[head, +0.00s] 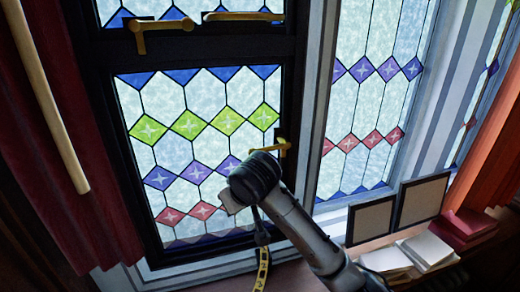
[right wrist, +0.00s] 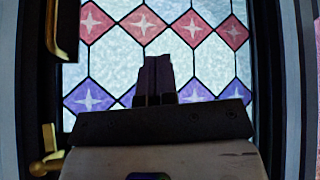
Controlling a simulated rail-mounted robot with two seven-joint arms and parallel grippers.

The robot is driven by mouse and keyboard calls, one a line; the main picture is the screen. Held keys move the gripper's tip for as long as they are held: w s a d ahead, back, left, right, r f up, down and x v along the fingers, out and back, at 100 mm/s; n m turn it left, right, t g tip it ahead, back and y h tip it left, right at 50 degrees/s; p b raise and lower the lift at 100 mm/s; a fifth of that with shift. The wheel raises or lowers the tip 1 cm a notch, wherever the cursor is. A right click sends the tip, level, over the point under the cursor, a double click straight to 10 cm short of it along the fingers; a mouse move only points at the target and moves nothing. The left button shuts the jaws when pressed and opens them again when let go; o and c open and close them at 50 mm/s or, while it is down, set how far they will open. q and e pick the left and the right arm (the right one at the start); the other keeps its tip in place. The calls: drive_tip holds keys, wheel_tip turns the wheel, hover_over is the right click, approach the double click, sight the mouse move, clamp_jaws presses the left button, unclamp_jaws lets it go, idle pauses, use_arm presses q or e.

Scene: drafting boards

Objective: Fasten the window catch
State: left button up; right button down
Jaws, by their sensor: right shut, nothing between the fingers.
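The window (head: 205,145) has a black frame and patterned stained glass. A brass catch (head: 281,147) sits on the frame's right side, its lever pointing left over the glass. Brass parts also show at the left edge of the right wrist view, one low (right wrist: 47,160) and one high (right wrist: 66,32). I cannot tell which part of the catch each one is. My right gripper (right wrist: 158,70) is shut and empty in front of the glass. In the head view its wrist is just below and left of the catch, and its fingers are hidden. My left gripper is not in view.
Other brass handles (head: 160,26) (head: 243,16) are on the upper frame. A dark red curtain (head: 75,130) and a wooden pole (head: 45,95) are at left. Dark-framed panels (head: 370,220), paper stacks (head: 428,250) and red books (head: 468,225) stand at lower right.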

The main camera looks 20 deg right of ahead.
drive_tip(key=d+r+m+h, duration=0.1)
drive_tip(key=d+r+m, duration=0.1)
drive_tip(key=r, duration=1)
drive_tip(key=d+r+m+h+b, duration=0.1)
drive_tip(key=d+r, duration=0.3)
drive_tip(key=r, duration=0.9)
drive_tip(key=shift+r+m, duration=0.2)
drive_tip(key=shift+m, duration=0.2)
drive_tip(key=shift+d, duration=0.1)
drive_tip(key=p, duration=0.4)
hover_over(259, 151)
drive_tip(key=f, duration=0.8)
drive_tip(key=shift+w+f, duration=0.1)
drive_tip(key=shift+w, duration=0.25)
drive_tip(key=shift+s+d+f+p, duration=0.15)
drive_tip(key=shift+f+p, duration=0.1)
drive_tip(key=shift+f, duration=0.3)
drive_tip(key=shift+s+a+f+p, duration=0.1)
drive_tip(key=shift+f+p, duration=0.1)
drive_tip(key=shift+f, duration=0.3)
drive_tip(key=shift+s+f+p, duration=0.15)
drive_tip(key=shift+f+p, duration=0.15)
drive_tip(key=shift+f, duration=0.65)
drive_tip(key=shift+f, duration=0.15)
